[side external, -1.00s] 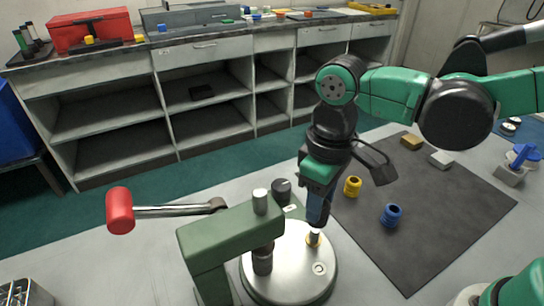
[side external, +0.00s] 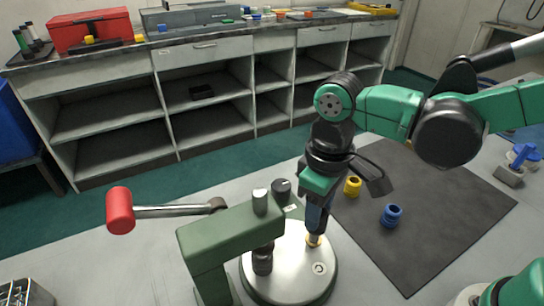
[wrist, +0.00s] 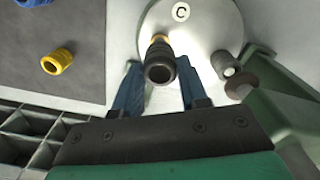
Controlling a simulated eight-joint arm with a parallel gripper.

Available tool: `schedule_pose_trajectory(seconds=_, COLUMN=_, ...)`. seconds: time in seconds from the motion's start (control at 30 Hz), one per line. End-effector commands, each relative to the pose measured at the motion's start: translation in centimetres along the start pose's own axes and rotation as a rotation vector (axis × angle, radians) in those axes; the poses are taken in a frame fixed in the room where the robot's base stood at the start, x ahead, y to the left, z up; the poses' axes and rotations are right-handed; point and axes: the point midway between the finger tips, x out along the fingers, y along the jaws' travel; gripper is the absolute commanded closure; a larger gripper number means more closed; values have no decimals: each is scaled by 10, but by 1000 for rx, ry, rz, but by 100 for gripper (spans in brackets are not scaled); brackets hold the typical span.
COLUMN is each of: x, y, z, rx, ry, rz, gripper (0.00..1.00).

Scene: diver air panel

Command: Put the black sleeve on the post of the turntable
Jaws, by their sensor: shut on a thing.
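The black sleeve (wrist: 160,66) sits between the blue fingers of my gripper (wrist: 160,82) in the wrist view, its open end facing the camera. My gripper is shut on it, low over the silver turntable (side external: 286,285). The post is hidden behind the sleeve and fingers. The sleeve appears lined up over it, but I cannot tell how far around it the sleeve is.
A green press frame (side external: 222,232) with a red-handled lever (side external: 119,210) stands left of my gripper, its dark ram (side external: 262,260) over the turntable.

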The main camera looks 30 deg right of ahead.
Motion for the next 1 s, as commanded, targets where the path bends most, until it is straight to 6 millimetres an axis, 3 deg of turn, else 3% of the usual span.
schedule_pose_trajectory(seconds=1.0, x=10, y=0, z=0, rx=0, ry=0, rz=0, gripper=100)
